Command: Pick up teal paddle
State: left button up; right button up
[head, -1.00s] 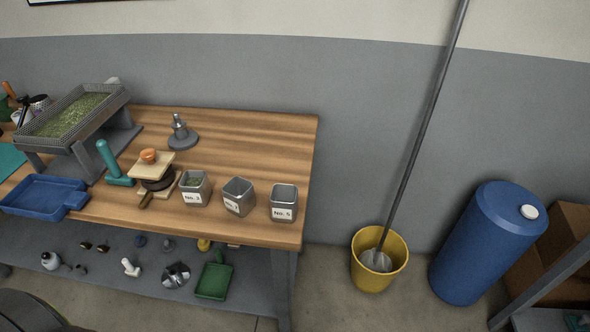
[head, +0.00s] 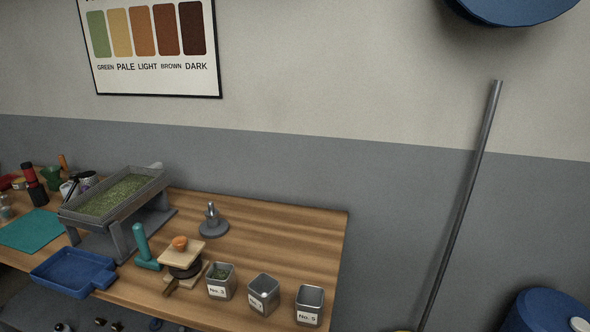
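A teal tool (head: 143,247) stands on the wooden workbench (head: 285,237). It has a thick upright handle and a flat foot, and is the only teal tool I see, so it fits the teal paddle. It is between the blue tray (head: 72,272) and a wooden press-like stand with an orange knob (head: 180,244). Its foot is close to the stand; I cannot tell if they touch. Neither of my grippers is in view.
Three metal tins (head: 263,294) line the bench's front right. A raised mesh tray of green beans (head: 118,196) stands behind the teal tool. A grey weight-like piece (head: 212,222) is further back. A teal mat (head: 31,231) lies left. The back right of the bench is clear.

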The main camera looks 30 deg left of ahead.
aim_at(145, 259)
jog(key=u, duration=1.85)
